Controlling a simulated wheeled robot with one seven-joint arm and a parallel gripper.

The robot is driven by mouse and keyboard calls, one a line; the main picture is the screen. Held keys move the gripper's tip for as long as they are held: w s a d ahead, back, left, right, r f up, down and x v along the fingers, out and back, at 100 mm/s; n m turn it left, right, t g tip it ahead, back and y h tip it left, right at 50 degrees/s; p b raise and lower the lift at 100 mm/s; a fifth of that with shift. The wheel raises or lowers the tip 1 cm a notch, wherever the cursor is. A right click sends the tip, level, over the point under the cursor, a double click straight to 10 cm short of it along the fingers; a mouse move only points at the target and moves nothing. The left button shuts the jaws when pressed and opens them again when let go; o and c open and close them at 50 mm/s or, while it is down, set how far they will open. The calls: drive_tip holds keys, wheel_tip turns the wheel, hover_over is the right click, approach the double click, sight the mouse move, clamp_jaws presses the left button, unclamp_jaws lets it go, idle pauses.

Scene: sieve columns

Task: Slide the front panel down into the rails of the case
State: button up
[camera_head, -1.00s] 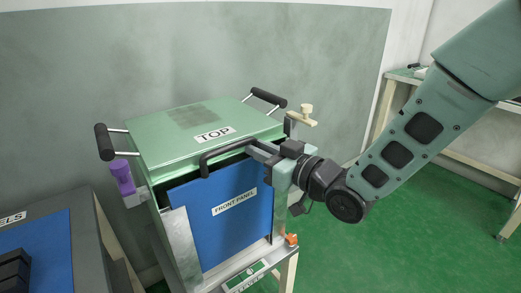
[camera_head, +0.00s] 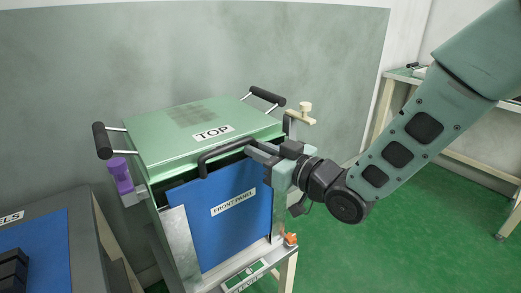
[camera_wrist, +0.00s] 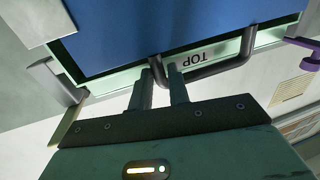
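The blue front panel (camera_head: 230,215), labelled FRONT PANEL, stands upright at the front of the green case (camera_head: 160,140), whose lid is marked TOP. Its lower left part is behind a grey metal plate (camera_head: 180,245) of the case front. A black handle (camera_head: 222,150) runs along the panel's upper edge. My gripper (camera_head: 255,152) is at the right end of this handle. In the wrist view, my gripper's fingers (camera_wrist: 160,82) stand on both sides of the handle bar (camera_wrist: 232,68), and the blue panel (camera_wrist: 180,25) fills the top. I cannot tell how deep the panel sits in the rails.
A purple knob (camera_head: 121,175) is on the case's left side and a beige clamp (camera_head: 301,114) on its right. An orange piece (camera_head: 291,239) is at the lower right corner. A dark rack with blue panels (camera_head: 40,245) stands at left. Green floor (camera_head: 400,240) lies open at right.

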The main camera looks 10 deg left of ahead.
sight(254, 166)
drive_tip(key=shift+f+b, duration=2.05)
drive_tip(key=shift+f, duration=0.35)
idle(1.2)
drive_tip(key=shift+o, duration=0.2)
drive_tip(key=o, duration=0.5)
drive_tip(key=shift+f, duration=0.1)
drive_tip(key=p+v, duration=1)
drive_tip(key=v, duration=0.7)
drive_tip(key=shift+d, duration=0.2)
